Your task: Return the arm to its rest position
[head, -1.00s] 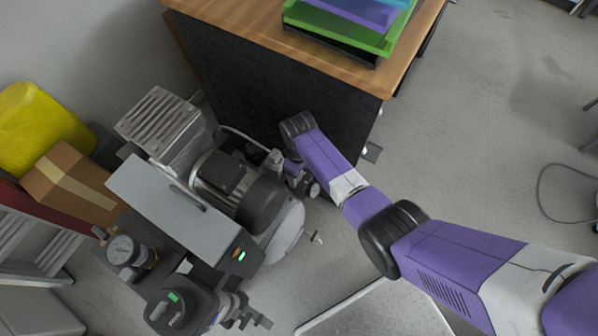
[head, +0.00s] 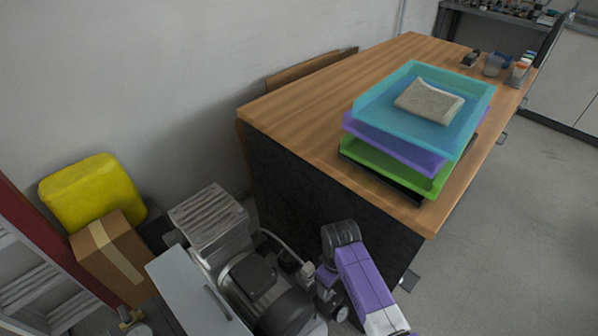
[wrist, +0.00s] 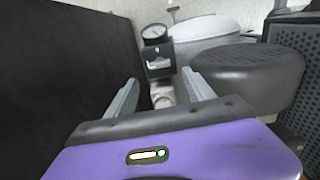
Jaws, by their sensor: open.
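My gripper (wrist: 160,98) is in the wrist view with its two grey fingers spread apart and nothing between them. Ahead of the fingers is a pressure gauge (wrist: 154,32) on a black pressure switch (wrist: 159,62), with a pale fitting below. In the head view my purple arm reaches down beside the compressor (head: 262,278), at the foot of the desk's dark side panel. The fingers themselves are hidden in the head view. I cannot tell whether they touch the compressor.
A wooden desk (head: 300,112) carries stacked trays (head: 385,115) with a beige folded item. Its dark side (wrist: 60,60) is close on the left in the wrist view. A yellow container (head: 92,190), cardboard box (head: 112,258) and ladder (head: 35,285) stand left. Open floor (head: 500,235) lies right.

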